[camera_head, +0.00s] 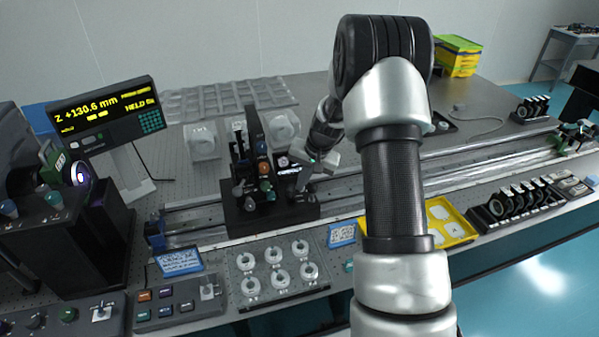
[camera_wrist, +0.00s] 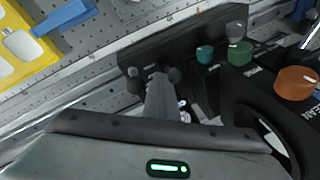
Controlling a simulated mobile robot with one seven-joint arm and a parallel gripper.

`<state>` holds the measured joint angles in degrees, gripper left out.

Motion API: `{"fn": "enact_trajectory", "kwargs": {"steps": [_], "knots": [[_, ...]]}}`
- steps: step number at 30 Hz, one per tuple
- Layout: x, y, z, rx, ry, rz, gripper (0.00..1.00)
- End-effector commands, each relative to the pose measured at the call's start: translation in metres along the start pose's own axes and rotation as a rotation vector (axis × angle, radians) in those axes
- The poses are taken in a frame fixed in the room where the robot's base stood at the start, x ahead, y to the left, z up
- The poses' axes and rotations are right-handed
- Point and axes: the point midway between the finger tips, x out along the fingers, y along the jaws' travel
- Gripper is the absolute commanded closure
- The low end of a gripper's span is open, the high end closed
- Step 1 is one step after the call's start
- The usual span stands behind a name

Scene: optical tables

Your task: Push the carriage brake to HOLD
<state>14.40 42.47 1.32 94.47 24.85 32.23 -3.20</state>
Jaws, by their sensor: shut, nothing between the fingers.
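The black carriage (camera_head: 272,211) sits on the long rail, with several coloured knobs on its upright plate. My gripper (camera_head: 302,186) is at the carriage's right side, low over its base, with fingers shut and empty. In the wrist view the shut fingers (camera_wrist: 160,82) point at the carriage's dark base plate (camera_wrist: 200,42). I cannot tell which is the brake, whether the fingers touch either knob, or read the HOLD marking.
A display (camera_head: 105,110) reads Z +130.6 mm and HELD, with a small blurred figure. Teal (camera_wrist: 205,54), green (camera_wrist: 240,53) and orange (camera_wrist: 296,83) knobs stand right of the fingers. A yellow tray (camera_head: 460,229) lies in front of the rail. The rail right of the carriage looks clear.

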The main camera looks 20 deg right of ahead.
Motion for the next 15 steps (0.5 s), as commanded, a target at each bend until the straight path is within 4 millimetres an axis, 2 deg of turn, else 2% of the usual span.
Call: {"fn": "enact_trajectory", "kwargs": {"steps": [1,9,15], "knots": [[-0.005,-0.004,-0.003,0.001,-0.013,0.005,1.00],[0.001,-0.011,-0.015,0.001,-0.007,0.001,1.00],[0.001,-0.010,-0.015,0.002,-0.008,0.002,1.00]]}}
